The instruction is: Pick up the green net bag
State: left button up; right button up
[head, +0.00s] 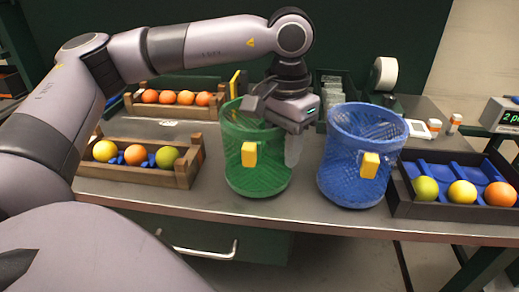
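The green net bag (257,172) stands upright on the bench, round and open at the top, with a yellow tag (249,155) on its front. My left gripper (291,150) points down at the bag's right side, its body over the right part of the rim. A pale fingertip hangs down at the bag's right edge. The rest of the fingers is hidden or unclear, so I cannot tell whether they grip the net. My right gripper is not in view.
A blue net bag (346,180) with a yellow tag stands close to the right. Wooden crates of fruit (186,172) are on the left, and a dark tray (431,208) of fruit is on the right. A tape roll (384,74) and a display (503,115) stand behind.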

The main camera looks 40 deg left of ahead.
pick_arm(q)
grip_shut()
jog(key=shift+r, duration=0.15)
